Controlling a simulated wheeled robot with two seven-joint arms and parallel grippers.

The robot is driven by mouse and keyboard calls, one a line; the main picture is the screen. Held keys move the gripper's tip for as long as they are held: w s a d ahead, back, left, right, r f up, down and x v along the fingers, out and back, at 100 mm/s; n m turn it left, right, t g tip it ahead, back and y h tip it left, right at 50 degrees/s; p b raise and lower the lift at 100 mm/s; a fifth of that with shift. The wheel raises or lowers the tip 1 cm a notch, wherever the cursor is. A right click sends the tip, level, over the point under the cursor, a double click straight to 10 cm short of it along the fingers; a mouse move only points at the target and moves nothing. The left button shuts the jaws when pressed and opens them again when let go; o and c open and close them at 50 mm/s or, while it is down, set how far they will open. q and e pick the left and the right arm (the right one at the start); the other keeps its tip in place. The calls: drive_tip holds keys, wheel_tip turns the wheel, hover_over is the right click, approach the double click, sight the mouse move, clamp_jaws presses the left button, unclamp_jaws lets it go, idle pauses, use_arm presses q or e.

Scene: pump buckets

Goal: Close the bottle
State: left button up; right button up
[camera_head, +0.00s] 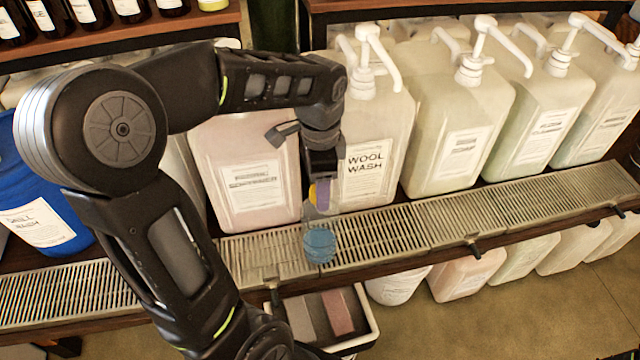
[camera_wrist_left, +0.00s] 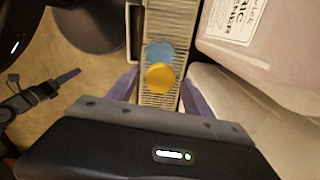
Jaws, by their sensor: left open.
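A small clear bottle (camera_head: 320,243) with blue contents stands on the metal drip tray in the head view. Its blue part (camera_wrist_left: 159,50) also shows in the left wrist view. A yellow cap (camera_wrist_left: 160,77) lies over the bottle in that view; a sliver of it (camera_head: 312,192) shows in the head view. I cannot tell whether the cap is seated on the neck. My left gripper (camera_head: 320,198) is open above the bottle, its purple fingers (camera_wrist_left: 160,90) either side of the cap. A dark part with a purple tip, apparently my right gripper (camera_wrist_left: 62,82), shows at left; its jaws are unclear.
The slatted drip tray (camera_head: 450,216) runs along the shelf edge. Large jugs stand behind it, including the wool wash jug (camera_head: 372,165) and a pinkish jug (camera_head: 245,190). A blue container (camera_head: 45,200) is at left. A white bin (camera_head: 368,335) sits below the edge.

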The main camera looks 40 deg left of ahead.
use_arm(q)
drive_tip(key=n, duration=0.5)
drive_tip(key=shift+n, duration=0.3)
drive_tip(key=n+b, duration=0.1)
drive_tip(key=n, duration=0.5)
drive_tip(key=shift+c, duration=0.5)
clamp_jaws()
